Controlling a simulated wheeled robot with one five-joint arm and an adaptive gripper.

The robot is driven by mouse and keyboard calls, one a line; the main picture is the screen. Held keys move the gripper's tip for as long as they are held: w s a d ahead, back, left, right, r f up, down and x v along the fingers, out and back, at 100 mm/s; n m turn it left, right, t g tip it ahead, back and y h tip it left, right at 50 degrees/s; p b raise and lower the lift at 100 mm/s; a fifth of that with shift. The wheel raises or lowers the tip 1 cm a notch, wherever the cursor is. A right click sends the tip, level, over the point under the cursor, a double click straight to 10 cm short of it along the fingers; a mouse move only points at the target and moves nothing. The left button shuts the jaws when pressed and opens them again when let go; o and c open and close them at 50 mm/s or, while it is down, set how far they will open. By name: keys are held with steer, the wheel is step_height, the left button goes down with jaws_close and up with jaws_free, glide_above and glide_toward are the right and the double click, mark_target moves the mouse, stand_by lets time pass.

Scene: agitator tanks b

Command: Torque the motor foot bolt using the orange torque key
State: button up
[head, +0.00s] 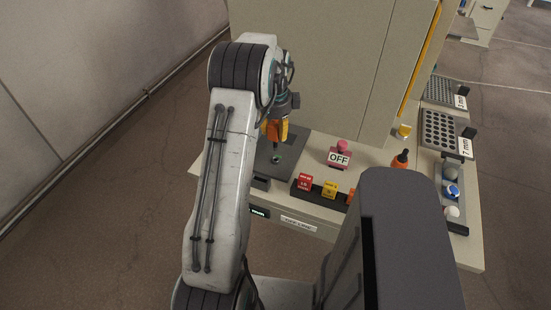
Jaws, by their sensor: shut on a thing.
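My gripper (283,122) is at the end of my arm, above the left part of the bench, and is shut on the orange torque key (273,131). The key points down, and its dark lower end is just above or on a small bolt (277,158) with a greenish ring. I cannot tell whether they touch. The bolt sits on a dark plate (262,167) on the bench top. My arm hides part of the plate and most of the gripper's fingers.
A red button block marked OFF (340,157) stands right of the plate. An orange-tipped tool (401,160) and hole trays (441,131) are at right. A tall beige cabinet (310,65) closes the back.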

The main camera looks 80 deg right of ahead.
steer(key=shift+r+p, duration=0.35)
steer(key=shift+r, duration=0.5)
steer(key=shift+n, duration=0.5)
steer(key=shift+w+n, duration=0.1)
steer(key=shift+n, duration=0.4)
